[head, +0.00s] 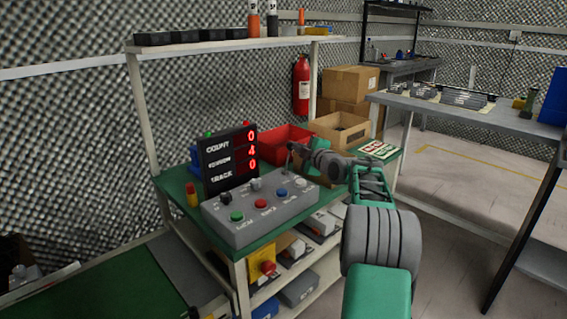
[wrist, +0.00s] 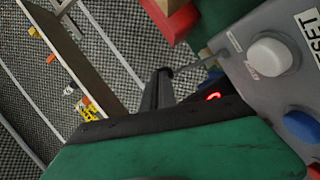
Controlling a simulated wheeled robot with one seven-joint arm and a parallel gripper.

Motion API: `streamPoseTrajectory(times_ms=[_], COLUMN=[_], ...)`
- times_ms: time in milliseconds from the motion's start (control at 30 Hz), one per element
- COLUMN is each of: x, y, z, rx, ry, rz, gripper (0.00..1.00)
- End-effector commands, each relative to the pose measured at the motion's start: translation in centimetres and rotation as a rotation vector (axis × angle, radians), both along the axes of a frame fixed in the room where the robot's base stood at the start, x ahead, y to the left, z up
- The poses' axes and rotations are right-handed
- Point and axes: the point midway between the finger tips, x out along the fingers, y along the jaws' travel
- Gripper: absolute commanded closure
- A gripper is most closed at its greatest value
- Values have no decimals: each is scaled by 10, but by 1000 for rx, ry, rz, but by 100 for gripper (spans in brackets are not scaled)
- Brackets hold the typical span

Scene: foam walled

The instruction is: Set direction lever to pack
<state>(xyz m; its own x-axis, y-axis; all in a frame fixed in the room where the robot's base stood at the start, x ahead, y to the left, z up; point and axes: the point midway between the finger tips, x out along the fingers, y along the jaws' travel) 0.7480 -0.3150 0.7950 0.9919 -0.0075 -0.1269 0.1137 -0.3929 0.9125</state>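The grey control box (head: 262,212) sits on the green bench top. Its direction lever (wrist: 195,65) is a thin metal rod with a dark tip, rising from the box's far right corner beside two small labels too blurred to read. In the head view the lever's place is partly lost against my gripper (head: 293,151), which is over that corner. In the wrist view a dark finger of my gripper (wrist: 158,92) is right by the lever tip; I cannot tell whether they touch. The finger opening is not clear. The lever's position is hard to judge.
White (wrist: 270,56) and blue (wrist: 303,126) buttons are near the lever; green (head: 237,216) and red (head: 261,203) ones are farther left. A display (head: 230,158) stands behind the box, showing 0, 4, 0. A red bin (head: 284,141) and cardboard tray (head: 340,130) are behind.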

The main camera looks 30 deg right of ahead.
Motion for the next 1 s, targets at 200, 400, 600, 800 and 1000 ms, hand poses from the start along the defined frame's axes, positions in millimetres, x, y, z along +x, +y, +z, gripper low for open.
streamPoseTrajectory(times_ms=[200,400,600,800,1000], x=[-3,-42,-89,-116,-120], y=[21,22,24,27,27], z=[11,24,27,26,25], rx=[-7,-1,0,1,1], ry=[-20,-10,-7,-4,-5], rz=[20,-6,-4,0,1], gripper=[100,100,100,100,100])
